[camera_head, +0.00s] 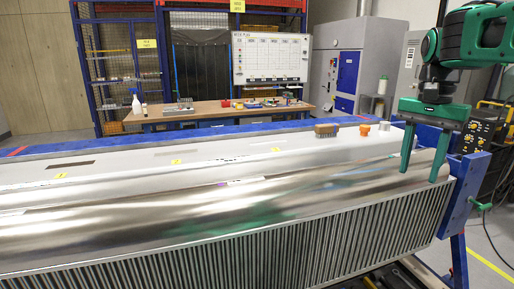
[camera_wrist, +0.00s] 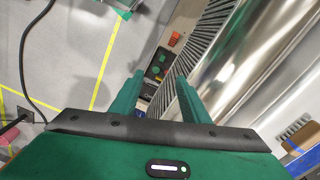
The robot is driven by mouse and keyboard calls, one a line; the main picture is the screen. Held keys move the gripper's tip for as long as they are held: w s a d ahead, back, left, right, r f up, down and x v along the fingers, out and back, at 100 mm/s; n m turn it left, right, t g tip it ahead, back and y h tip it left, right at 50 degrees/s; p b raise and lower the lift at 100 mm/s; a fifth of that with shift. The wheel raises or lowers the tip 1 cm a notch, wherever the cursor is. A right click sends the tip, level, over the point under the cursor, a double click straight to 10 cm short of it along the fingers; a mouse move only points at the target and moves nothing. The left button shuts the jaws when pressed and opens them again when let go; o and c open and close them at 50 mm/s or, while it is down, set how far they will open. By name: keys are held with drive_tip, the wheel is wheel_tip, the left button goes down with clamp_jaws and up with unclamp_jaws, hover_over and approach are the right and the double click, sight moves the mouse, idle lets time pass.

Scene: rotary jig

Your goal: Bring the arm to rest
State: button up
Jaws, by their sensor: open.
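My gripper (camera_head: 421,160) is at the right end of the long shiny metal workpiece (camera_head: 220,205), with its two green fingers pointing down. The fingers are spread apart and nothing is seen between them. In the wrist view my gripper (camera_wrist: 158,95) also shows open fingers, with the ribbed side and shiny surface of the workpiece beyond them. I cannot tell whether the fingertips touch the workpiece. My green arm enters from the upper right in the head view.
A brush (camera_head: 327,131), an orange item (camera_head: 365,130) and a white-topped item (camera_head: 384,126) stand behind the metal surface. A blue frame (camera_head: 462,190) holds the right end. A wooden bench (camera_head: 215,115) stands behind. A dark cable (camera_wrist: 24,60) lies on the floor.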

drive_tip(key=s+d+f+n, duration=0.2)
drive_tip(key=s+f, duration=0.7)
drive_tip(key=s, duration=0.3)
drive_tip(key=s+d+f+n, duration=0.1)
drive_tip(key=s+f+n, duration=0.1)
drive_tip(key=s+f, duration=0.8)
drive_tip(key=shift+s+d+f, duration=0.2)
drive_tip(key=shift+s+d, duration=0.2)
drive_tip(key=shift+s, duration=0.8)
drive_tip(key=shift+w, duration=0.15)
drive_tip(key=shift+w+f, duration=0.2)
drive_tip(key=shift+w, duration=0.25)
drive_tip(key=shift+c, duration=1.4)
